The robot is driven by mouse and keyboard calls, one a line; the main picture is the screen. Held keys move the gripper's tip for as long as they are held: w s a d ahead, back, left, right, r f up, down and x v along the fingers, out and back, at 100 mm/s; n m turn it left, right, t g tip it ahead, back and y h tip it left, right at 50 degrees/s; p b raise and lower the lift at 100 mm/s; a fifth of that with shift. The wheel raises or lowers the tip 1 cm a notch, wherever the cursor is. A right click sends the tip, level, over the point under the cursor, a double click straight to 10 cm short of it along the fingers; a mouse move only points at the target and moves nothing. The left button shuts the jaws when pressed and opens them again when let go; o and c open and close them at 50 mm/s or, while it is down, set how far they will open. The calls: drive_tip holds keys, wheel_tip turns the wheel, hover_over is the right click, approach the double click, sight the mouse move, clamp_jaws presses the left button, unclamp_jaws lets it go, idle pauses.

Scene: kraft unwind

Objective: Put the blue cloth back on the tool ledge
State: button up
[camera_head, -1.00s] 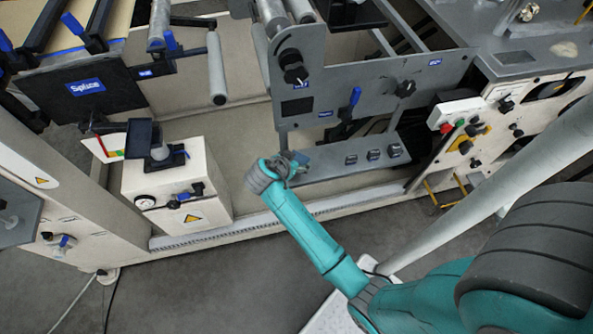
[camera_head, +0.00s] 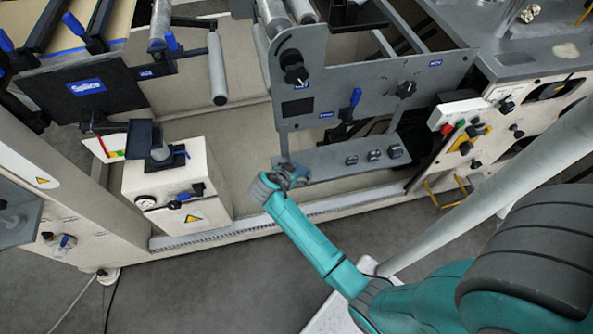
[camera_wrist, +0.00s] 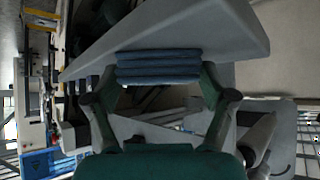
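The blue cloth (camera_wrist: 158,67) is a folded, layered bundle in the wrist view. It spans the space between the two fingertips of my gripper (camera_wrist: 160,76), which touch its ends; the gripper looks shut on it. The grey tool ledge (camera_wrist: 170,28) lies right behind the cloth in that view. In the head view my gripper (camera_head: 290,173) is at the left end of the tool ledge (camera_head: 325,164). The cloth is mostly hidden there by the gripper. I cannot tell whether the cloth touches the ledge.
Several dark blocks (camera_head: 373,155) stand on the right part of the ledge. A grey machine panel (camera_head: 375,90) with knobs rises behind it. A cream box (camera_head: 178,185) with a warning sign stands to the left. The floor (camera_head: 230,285) in front is clear.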

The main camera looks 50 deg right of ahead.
drive_tip(key=shift+o, duration=0.3)
drive_tip(key=shift+r, duration=0.1)
drive_tip(key=v, duration=1.2)
drive_tip(key=s+a+f+n+t+y, duration=0.3)
drive_tip(key=s+a+n, duration=0.15)
drive_tip(key=s, duration=0.35)
drive_tip(key=s+a+f+n+t+y, duration=0.2)
drive_tip(key=s+a+n+t+y, duration=0.15)
drive_tip(key=s+n, duration=0.35)
drive_tip(key=s+a+r+n+t+y, duration=0.1)
drive_tip(key=s+a+r+n+t, duration=0.1)
drive_tip(key=s+r, duration=0.6)
drive_tip(key=s+a+r+n+t+y, duration=0.2)
drive_tip(key=s+r+t, duration=0.2)
drive_tip(key=s+r, duration=0.3)
wheel_tip(320, 180, up, 6)
drive_tip(key=shift+s+a+f+t, duration=0.15)
drive_tip(key=shift+s+a+t, duration=0.1)
drive_tip(key=shift+s+t, duration=0.1)
